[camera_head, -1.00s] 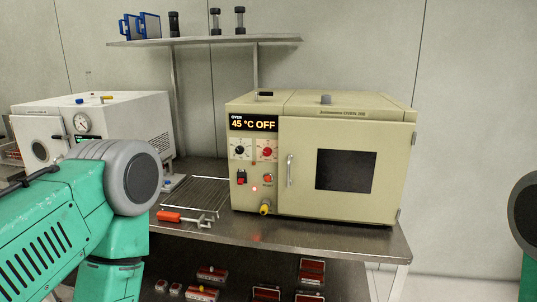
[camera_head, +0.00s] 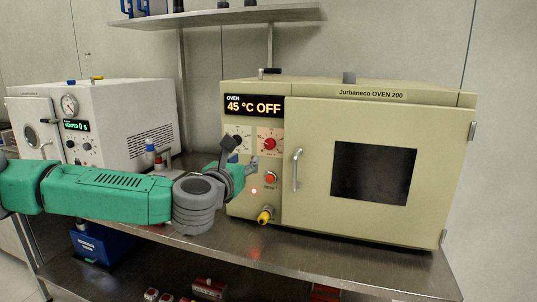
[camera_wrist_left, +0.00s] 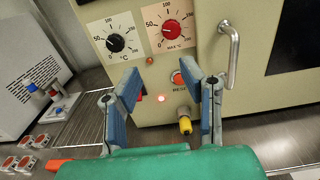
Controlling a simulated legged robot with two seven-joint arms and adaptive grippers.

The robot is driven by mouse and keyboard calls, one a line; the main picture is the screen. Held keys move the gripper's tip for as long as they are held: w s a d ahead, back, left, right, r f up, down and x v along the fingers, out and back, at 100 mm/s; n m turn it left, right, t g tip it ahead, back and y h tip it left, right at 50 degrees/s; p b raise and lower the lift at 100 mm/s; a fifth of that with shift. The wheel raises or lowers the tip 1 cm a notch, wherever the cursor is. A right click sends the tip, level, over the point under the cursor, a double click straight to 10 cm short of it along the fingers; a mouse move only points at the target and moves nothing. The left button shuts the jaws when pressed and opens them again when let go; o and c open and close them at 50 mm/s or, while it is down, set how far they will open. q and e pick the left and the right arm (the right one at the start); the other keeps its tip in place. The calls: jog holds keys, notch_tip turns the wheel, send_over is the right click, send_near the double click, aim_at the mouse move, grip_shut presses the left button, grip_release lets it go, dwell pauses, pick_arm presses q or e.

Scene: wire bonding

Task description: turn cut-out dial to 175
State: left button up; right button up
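The oven (camera_head: 463,150) is beige, and its display (camera_head: 254,106) reads 45 °C OFF. The red dial (camera_head: 270,143), marked MAX °C, sits on the panel beside a black dial (camera_head: 237,138). The left wrist view shows the red dial (camera_wrist_left: 171,29) and black dial (camera_wrist_left: 115,43) clear of the fingers; the red dial's exact setting is too small to read. My left gripper (camera_head: 243,154) is open and empty in front of the panel. In the left wrist view its fingertips (camera_wrist_left: 160,77) are apart, below the dials. My right gripper is out of view.
A red button (camera_head: 270,177) and yellow knob (camera_head: 265,215) are below the dials. The oven door handle (camera_head: 296,169) stands out to their right. A white vacuum oven (camera_head: 120,120) stands at left. A wire rack (camera_wrist_left: 85,122) lies on the steel bench.

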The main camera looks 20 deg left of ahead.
aim_at(268, 146)
pick_arm(q)
jog(key=w+d, duration=0.1)
jog(key=w, duration=0.1)
jog(key=w+d, duration=0.1)
jog(key=w, duration=0.2)
jog(key=w+d, duration=0.1)
jog(key=w, duration=0.2)
jog(key=shift+d+r, duration=0.15)
jog(key=shift+d, duration=0.05)
jog(key=w, duration=0.1)
jog(key=w+a, duration=0.1)
jog(key=w, duration=0.2)
jog(key=shift+w+a+p, duration=0.25)
jog(key=shift+a+p, duration=0.05)
jog(key=shift+p, duration=0.05)
jog(key=shift+w+a, duration=0.3)
jog(key=shift+w+d, duration=0.1)
jog(key=shift+d, duration=0.65)
grip_shut()
jog(key=shift+a+f+m, duration=0.2)
jog(key=shift+a+m, duration=0.05)
jog(key=shift+m, duration=0.15)
